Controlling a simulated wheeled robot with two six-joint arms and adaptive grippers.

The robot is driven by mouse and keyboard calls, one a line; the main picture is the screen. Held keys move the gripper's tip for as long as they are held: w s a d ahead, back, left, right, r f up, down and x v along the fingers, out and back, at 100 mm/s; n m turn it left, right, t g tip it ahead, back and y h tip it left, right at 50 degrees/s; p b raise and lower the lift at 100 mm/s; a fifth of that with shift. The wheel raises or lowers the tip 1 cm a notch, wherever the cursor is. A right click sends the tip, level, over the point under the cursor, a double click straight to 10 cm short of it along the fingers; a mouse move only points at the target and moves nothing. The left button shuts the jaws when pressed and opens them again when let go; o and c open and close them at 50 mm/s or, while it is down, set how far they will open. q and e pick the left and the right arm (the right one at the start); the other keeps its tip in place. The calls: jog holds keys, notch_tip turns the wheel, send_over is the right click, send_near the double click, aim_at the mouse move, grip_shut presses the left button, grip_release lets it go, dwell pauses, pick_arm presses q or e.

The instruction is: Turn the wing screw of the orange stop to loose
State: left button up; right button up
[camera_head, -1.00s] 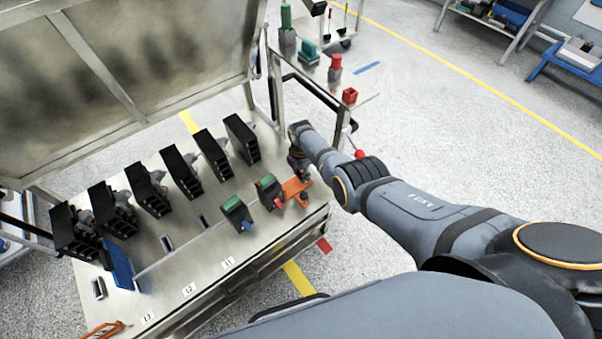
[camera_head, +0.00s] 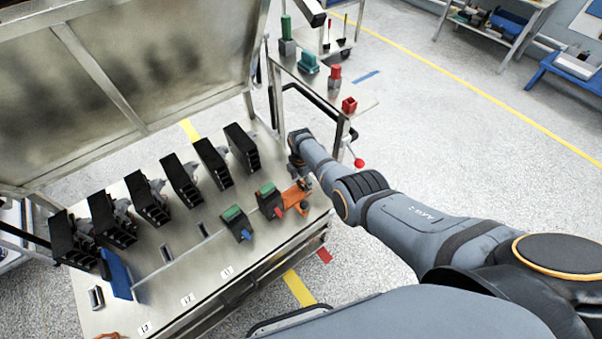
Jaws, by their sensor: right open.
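The orange stop (camera_head: 292,198) sits at the right end of the metal bench, beside a dark block with a green top and red lever (camera_head: 268,203). A small dark round part (camera_head: 303,208) shows at the stop's front edge; I cannot tell whether it is the wing screw. My right gripper (camera_head: 304,184) is open, pointing down at the back right of the stop. It covers part of the stop, and I cannot tell whether it touches.
A second green-topped block with a blue lever (camera_head: 238,224) stands to the left. Several black breakers (camera_head: 182,182) line the bench's back. A blue part (camera_head: 117,273) stands at left. A side table (camera_head: 320,97) holds coloured parts, including a red cup (camera_head: 349,105).

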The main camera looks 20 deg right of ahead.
aim_at(301, 183)
notch_tip(301, 183, up, 12)
jog(key=shift+f, duration=0.25)
dwell(0.5)
